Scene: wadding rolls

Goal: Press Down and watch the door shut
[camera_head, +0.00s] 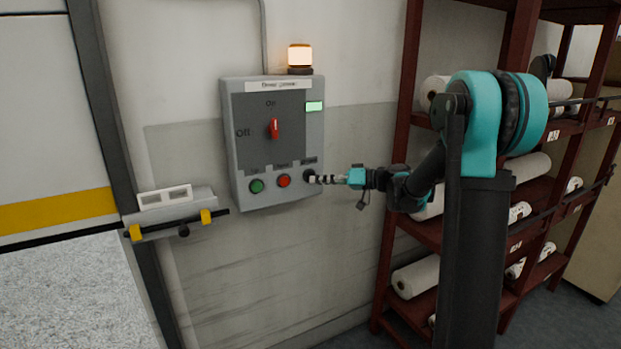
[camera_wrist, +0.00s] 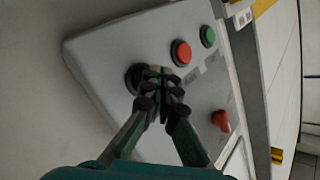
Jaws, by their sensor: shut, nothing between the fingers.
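A grey control box (camera_head: 230,150) hangs on the wall, with a red rotary switch (camera_head: 274,128), a green button (camera_head: 257,186), a red button (camera_head: 283,181) and a dark button (camera_head: 308,176) at lower right. My gripper (camera_head: 314,179) is shut and empty, its fingertips at the dark button and partly covering it. In the wrist view the fingertips (camera_wrist: 157,74) overlap the dark button (camera_wrist: 133,78); I cannot tell whether it is pressed in. The door (camera_head: 50,120), white with a yellow stripe, is at the left; only part of it shows.
An amber lamp (camera_head: 300,56) glows on top of the box, and a small green indicator (camera_head: 314,106) is lit. A dark red rack (camera_head: 400,150) with several white rolls stands at the right. A small bracket (camera_head: 175,215) juts from the wall at lower left.

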